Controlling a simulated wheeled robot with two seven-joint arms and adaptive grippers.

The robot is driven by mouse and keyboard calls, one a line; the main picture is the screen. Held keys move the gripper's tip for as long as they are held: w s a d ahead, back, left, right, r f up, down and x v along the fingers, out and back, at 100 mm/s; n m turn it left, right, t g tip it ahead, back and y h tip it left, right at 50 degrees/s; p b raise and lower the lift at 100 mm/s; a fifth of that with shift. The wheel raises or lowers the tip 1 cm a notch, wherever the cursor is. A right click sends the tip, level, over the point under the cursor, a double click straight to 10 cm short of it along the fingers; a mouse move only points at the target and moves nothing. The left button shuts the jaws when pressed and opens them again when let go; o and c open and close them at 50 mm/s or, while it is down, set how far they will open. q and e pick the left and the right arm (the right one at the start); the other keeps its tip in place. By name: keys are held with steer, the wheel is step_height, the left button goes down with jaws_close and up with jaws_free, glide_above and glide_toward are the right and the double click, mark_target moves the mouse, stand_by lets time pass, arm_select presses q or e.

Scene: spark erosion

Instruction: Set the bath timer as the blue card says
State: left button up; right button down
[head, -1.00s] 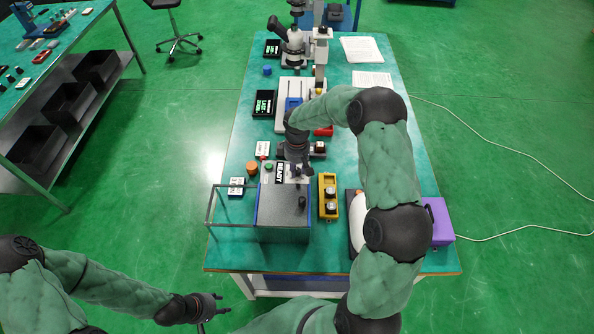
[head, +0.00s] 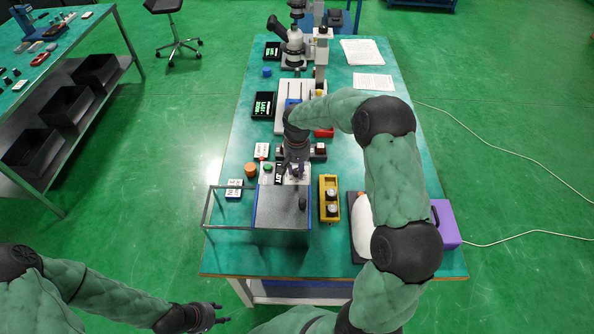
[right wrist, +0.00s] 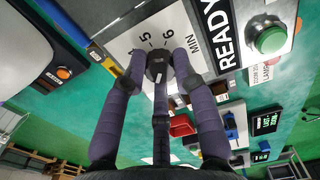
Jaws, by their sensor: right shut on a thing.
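The bath timer is a panel on top of a grey box (head: 282,208) at the table's near end. In the right wrist view it shows a dark dial knob (right wrist: 157,66) on a white plate with "5", "6" and "MIN", a black READY sign (right wrist: 220,33) and a green button (right wrist: 270,40). My right gripper (head: 296,172) is over the panel; in the right wrist view its fingers (right wrist: 160,72) are closed around the knob. The knob's pointer is hidden. My left gripper (head: 221,313) is empty, fingers apart, off the table's front left.
A clear-walled frame (head: 207,208) stands left of the box. An orange cylinder (head: 250,170) and a microscope (head: 292,45) stand farther back.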

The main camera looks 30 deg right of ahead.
mark_target(297, 171)
steer(key=m+b, duration=0.1)
steer(key=m, duration=0.3)
steer(key=shift+m, duration=0.3)
steer(key=m+b, duration=0.1)
steer(key=m, duration=0.3)
steer(key=shift+m, duration=0.4)
steer(key=c, duration=1)
jaws_free()
steer(key=shift+o, duration=0.2)
step_height(297, 171, up, 12)
